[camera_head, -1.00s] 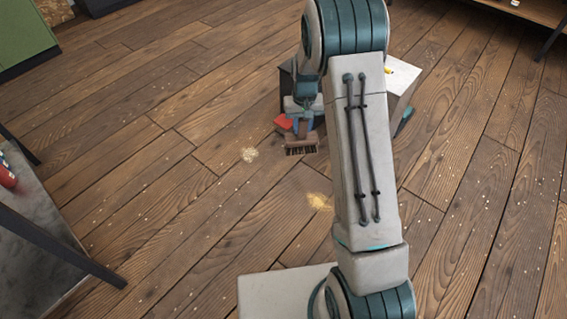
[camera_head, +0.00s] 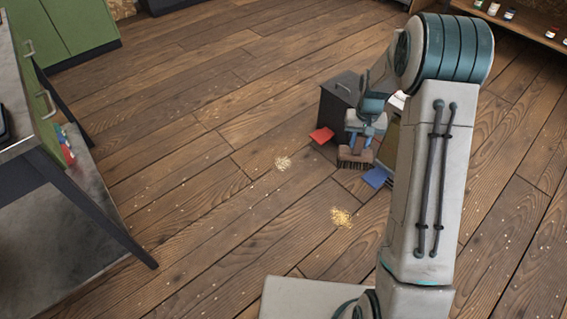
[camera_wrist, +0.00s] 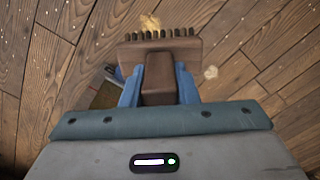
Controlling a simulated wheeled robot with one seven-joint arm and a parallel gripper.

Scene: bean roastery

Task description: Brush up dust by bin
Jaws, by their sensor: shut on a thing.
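My gripper (camera_head: 366,128) is shut on a brown brush (camera_head: 355,160). In the wrist view the brush (camera_wrist: 160,50) has its handle between the blue fingers (camera_wrist: 158,85) and its dark bristles at the top. In the head view the bristles point down and the brush is near the bin. A pale dust pile (camera_head: 283,163) lies on the floor left of the brush. A yellower dust pile (camera_head: 341,217) lies in front of it. The dark bin (camera_head: 338,105) stands behind my gripper, partly hidden by my arm.
A red piece (camera_head: 322,135) and a blue piece (camera_head: 377,177) lie on the floor beside the bin. A table with dark legs (camera_head: 95,215) stands at left, and green cabinets (camera_head: 75,30) are behind it. A shelf with jars (camera_head: 510,14) is at the back right. The left-middle floor is open.

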